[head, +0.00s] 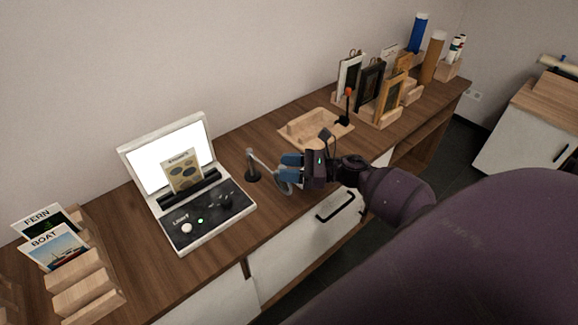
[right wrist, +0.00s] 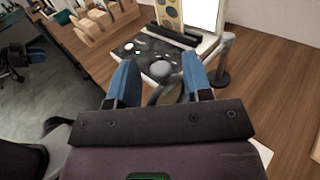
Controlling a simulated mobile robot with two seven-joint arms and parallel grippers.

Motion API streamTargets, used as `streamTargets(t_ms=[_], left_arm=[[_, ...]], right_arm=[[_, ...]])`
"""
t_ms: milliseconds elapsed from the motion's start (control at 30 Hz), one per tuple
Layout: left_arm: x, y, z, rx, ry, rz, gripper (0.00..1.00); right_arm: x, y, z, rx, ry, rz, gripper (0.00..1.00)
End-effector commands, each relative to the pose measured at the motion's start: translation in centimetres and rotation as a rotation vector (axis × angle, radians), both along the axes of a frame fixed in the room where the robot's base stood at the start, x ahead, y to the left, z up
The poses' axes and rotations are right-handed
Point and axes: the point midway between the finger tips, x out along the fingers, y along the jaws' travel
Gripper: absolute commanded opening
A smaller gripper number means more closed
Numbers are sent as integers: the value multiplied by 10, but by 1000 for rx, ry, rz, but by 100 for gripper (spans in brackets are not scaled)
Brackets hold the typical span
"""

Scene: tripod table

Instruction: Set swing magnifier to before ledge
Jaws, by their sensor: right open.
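The swing magnifier has a dark round base and post (head: 252,168) on the table, just right of the light box (head: 220,212). Its grey arm reaches toward my right gripper (head: 288,172). In the right wrist view the grey arm (right wrist: 223,58) leads to a grey knob and curved frame between the blue fingers of my right gripper (right wrist: 160,78). The fingers are open, one on each side of the knob; contact cannot be told. A dark ledge (head: 196,187) crosses the light box below its bright screen, and a card with ovals (head: 183,172) stands there. My left gripper is not in view.
A card rack (head: 88,282) with FERN and BOAT cards stands at the left. A wooden tray (head: 300,133), a stand with an orange-red knob (head: 348,93) and framed pictures (head: 369,82) stand to the right.

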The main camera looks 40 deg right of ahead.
Motion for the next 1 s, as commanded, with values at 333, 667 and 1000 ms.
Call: streamTargets(t_ms=[333, 667, 1000], left_arm=[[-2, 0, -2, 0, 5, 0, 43], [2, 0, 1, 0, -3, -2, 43], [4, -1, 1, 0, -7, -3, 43]], right_arm=[[0, 0, 0, 0, 0, 0, 18], [0, 0, 0, 0, 0, -1, 0], [2, 0, 0, 1, 0, -30, 0]])
